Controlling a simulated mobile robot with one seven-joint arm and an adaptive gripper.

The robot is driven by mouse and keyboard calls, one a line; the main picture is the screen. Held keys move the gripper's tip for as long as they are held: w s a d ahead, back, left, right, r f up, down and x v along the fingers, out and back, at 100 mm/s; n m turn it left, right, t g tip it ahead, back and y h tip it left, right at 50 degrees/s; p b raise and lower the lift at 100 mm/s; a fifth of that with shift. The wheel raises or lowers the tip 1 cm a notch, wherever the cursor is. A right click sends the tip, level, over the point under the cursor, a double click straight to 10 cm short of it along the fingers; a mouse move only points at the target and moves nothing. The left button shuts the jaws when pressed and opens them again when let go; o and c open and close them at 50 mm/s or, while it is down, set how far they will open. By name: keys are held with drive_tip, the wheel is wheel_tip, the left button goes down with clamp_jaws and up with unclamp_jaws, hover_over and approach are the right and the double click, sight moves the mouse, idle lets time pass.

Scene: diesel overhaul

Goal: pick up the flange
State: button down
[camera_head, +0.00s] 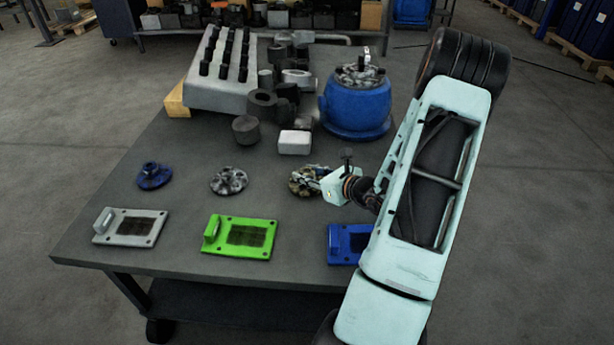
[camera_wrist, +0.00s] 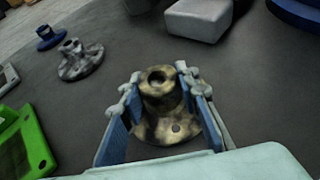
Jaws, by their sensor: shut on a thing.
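A mottled brown-and-grey flange (camera_head: 303,182) with a raised hub is at the right end of a row of three flanges on the dark table. It also shows in the wrist view (camera_wrist: 160,122), where the blue fingers of my gripper (camera_wrist: 160,82) are on both sides of its hub, shut on it. The flange looks upright; I cannot tell whether it is clear of the table. In the head view my gripper (camera_head: 322,184) comes in from the right and partly covers it. A grey speckled flange (camera_head: 229,181) and a blue flange (camera_head: 154,176) stand to the left.
Grey (camera_head: 130,228), green (camera_head: 239,238) and blue (camera_head: 345,243) plates lie along the front of the table (camera_head: 190,278). A white block (camera_head: 295,142), dark cylinders and a blue round housing (camera_head: 355,105) stand behind. My arm hides the table's right side.

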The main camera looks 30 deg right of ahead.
drive_tip(key=shift+r, duration=0.55)
drive_tip(key=s+a+r+p, duration=0.7)
drive_tip(key=s+r+p, duration=0.4)
drive_tip(key=r+p, duration=0.1)
drive_tip(key=shift+s+p, duration=0.25)
drive_tip(key=shift+p, duration=0.55)
drive_tip(key=shift+s+a+f+p, duration=0.1)
drive_tip(key=shift+a+p, duration=0.05)
drive_tip(key=shift+p, duration=0.25)
